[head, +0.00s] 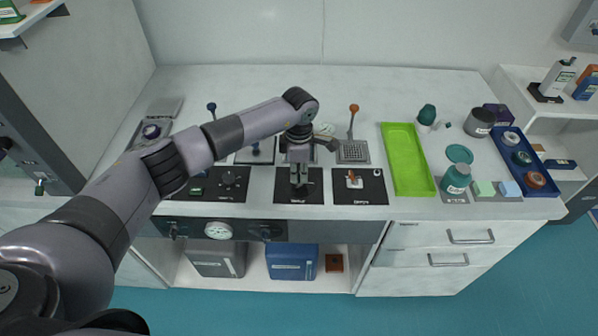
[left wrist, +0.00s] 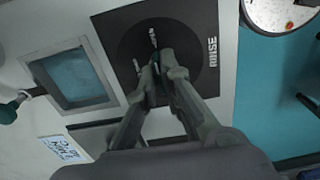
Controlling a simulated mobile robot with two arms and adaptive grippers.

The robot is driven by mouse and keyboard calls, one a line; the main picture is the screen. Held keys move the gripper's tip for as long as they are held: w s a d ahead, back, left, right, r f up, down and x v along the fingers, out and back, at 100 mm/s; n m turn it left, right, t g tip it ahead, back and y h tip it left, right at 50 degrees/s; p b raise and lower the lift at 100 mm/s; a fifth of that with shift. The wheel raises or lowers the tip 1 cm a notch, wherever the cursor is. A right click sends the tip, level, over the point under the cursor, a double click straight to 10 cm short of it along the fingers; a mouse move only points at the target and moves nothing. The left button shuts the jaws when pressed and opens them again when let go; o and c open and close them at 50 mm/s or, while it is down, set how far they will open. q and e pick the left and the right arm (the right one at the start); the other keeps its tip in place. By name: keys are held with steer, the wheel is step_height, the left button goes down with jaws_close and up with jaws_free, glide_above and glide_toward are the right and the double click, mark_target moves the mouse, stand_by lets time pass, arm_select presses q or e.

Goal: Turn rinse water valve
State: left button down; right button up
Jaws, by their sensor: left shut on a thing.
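The rinse water valve (left wrist: 153,36) sits on a black plate (left wrist: 205,20) marked RINSE, with a darker round disc, in the left wrist view. Part of its metal handle shows past my fingertips; the rest is hidden between them. My left gripper (left wrist: 160,64) is shut on the valve from above. In the head view my left gripper (head: 299,186) points down over the black plate (head: 284,196) near the counter's front edge and hides most of the valve. My right gripper is not in view.
A similar black plate (head: 375,196) with a small valve lies just right. An orange-knobbed lever (head: 353,109) and a blue-knobbed lever (head: 212,107) stand behind. A green tray (head: 406,187) is farther right. A square basin (left wrist: 75,75) lies beside the rinse plate. A gauge (head: 218,230) is on the front panel.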

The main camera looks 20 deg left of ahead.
arm_select(q)
steer(key=shift+n, duration=0.3)
steer(key=n+b, duration=0.2)
steer(key=n, duration=0.1)
steer(key=n+b, duration=0.2)
steer(key=n, duration=0.3)
steer(key=shift+n, duration=0.3)
steer(key=n+b, duration=0.1)
steer(key=n, duration=0.3)
steer(key=shift+n, duration=2.3)
steer(key=c, duration=1.8)
jaws_free()
steer(key=shift+o, duration=0.2)
